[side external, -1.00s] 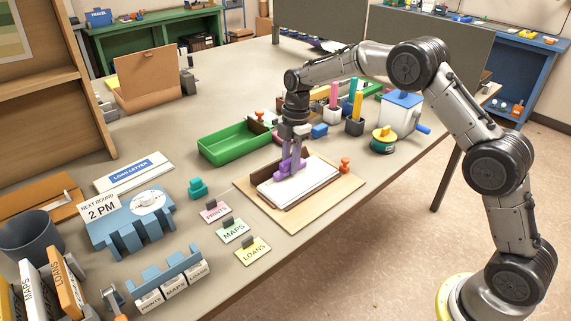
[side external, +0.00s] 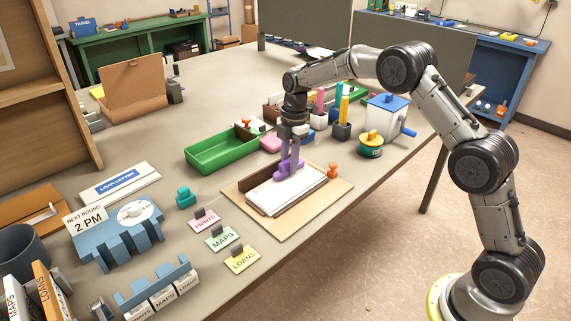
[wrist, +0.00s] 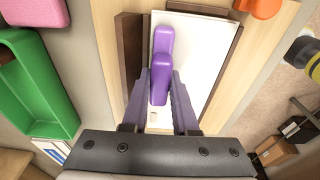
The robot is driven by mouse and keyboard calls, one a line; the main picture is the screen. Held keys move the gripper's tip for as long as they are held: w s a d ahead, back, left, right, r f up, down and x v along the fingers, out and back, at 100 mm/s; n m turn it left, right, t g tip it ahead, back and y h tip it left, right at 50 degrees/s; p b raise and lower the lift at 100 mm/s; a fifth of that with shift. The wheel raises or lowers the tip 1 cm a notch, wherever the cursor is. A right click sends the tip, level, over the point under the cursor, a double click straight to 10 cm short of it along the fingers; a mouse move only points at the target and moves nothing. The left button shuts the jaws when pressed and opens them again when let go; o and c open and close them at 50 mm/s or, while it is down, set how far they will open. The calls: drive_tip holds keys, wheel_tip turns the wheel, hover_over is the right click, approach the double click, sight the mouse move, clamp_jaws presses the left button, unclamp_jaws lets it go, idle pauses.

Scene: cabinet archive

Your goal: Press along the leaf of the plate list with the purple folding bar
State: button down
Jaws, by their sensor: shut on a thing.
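The purple folding bar (side external: 288,170) is in my gripper (side external: 291,152), whose fingers point down and are shut on it. The wrist view shows the bar (wrist: 161,65) between the fingertips (wrist: 162,84). The bar is over the white leaf of the plate list (side external: 305,187), near its far long edge; whether it touches the paper I cannot tell. The leaf lies flat with a dark brown strip (wrist: 130,50) along one long side. The list rests on a light wooden board (side external: 263,229). The fingers and bar hide part of the leaf.
An orange knob (side external: 333,170) stands at the board's right corner. A green tray (side external: 222,153) and pink block (side external: 270,144) are behind it. A yellow-topped green tin (side external: 370,145) and white crank box (side external: 388,118) stand right. Label cards (side external: 222,238) lie in front left.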

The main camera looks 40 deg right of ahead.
sight(276, 174)
drive_tip(key=shift+d+f, duration=0.15)
drive_tip(key=shift+d, duration=0.45)
drive_tip(key=shift+s+a, duration=0.1)
drive_tip(key=shift+a, duration=1.15)
drive_tip(key=shift+a+r, duration=0.2)
drive_tip(key=shift+a, duration=1.35)
drive_tip(key=shift+a+f, duration=0.15)
drive_tip(key=shift+a, duration=0.85)
drive_tip(key=shift+a+f, duration=0.1)
drive_tip(key=shift+a, duration=0.9)
drive_tip(key=shift+a+f, duration=0.1)
drive_tip(key=shift+a, duration=0.15)
wheel_tip(276, 174, up, 8)
drive_tip(key=shift+r, duration=0.2)
